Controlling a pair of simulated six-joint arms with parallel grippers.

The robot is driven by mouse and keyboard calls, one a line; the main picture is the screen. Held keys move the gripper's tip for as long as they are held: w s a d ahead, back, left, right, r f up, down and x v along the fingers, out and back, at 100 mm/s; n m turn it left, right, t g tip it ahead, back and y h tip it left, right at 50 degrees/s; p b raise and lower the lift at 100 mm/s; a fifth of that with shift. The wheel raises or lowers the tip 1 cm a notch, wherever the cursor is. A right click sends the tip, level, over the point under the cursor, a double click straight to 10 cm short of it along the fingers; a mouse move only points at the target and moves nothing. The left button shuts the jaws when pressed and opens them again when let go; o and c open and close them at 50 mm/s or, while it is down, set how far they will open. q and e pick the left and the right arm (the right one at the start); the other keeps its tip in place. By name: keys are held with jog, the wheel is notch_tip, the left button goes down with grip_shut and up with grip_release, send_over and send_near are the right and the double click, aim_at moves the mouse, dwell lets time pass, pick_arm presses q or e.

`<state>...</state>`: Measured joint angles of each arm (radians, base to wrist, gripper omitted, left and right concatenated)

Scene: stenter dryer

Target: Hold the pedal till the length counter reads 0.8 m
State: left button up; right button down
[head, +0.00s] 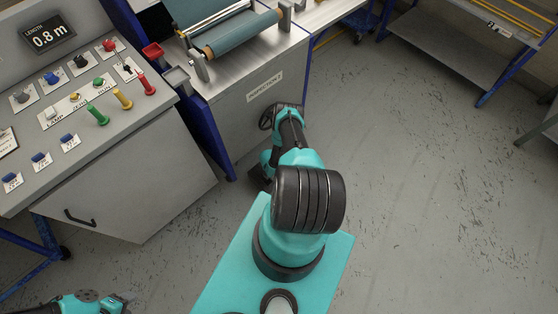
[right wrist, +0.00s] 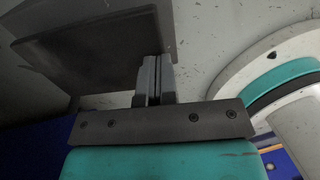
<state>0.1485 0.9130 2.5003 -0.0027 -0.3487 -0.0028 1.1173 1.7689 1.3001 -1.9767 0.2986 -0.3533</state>
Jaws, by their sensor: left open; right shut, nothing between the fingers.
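The length counter (head: 49,36) on the console reads 0.8 m. My right arm reaches down beside the inspection table's front panel; its gripper is hidden by the arm in the head view. In the right wrist view my right gripper (right wrist: 154,75) is shut and empty. Its fingertips are up against a dark flat plate, apparently the pedal (right wrist: 85,50); firm pressure on it cannot be told. A dark piece of it seems to show in the head view (head: 258,178), mostly covered by my arm. My left gripper (head: 128,298) is open and empty at the bottom left.
The console (head: 120,150) with several buttons and coloured levers fills the left. The inspection table (head: 245,85) carries a roll of teal cloth (head: 238,33). Blue-framed racks (head: 470,45) stand at the back right. The grey floor (head: 430,180) on the right is clear.

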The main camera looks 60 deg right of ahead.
notch_tip(320, 180, up, 10)
jog(key=shift+s+f, duration=0.25)
jog(key=shift+s, duration=0.2)
jog(key=shift+w+a, duration=0.1)
dwell(0.6)
jog(key=w+a+r+m+y, duration=0.2)
jog(key=w+a+r+m, duration=0.3)
jog(key=a+r, duration=0.4)
jog(key=w+a+r+m+y, duration=0.25)
jog(key=w+a+r, duration=0.5)
jog(key=r, duration=0.45)
jog(key=s+a+r+m+t, duration=0.1)
jog(key=a+r+m, duration=0.3)
jog(key=r, duration=0.5)
jog(key=s+a+r+m+t+h, duration=0.1)
jog(key=a+r+m, duration=0.3)
jog(key=a+r, duration=0.4)
notch_tip(320, 180, up, 2)
jog(key=shift+s+r+t, duration=0.2)
jog(key=shift+s+t, duration=0.1)
jog(key=shift+s, duration=0.45)
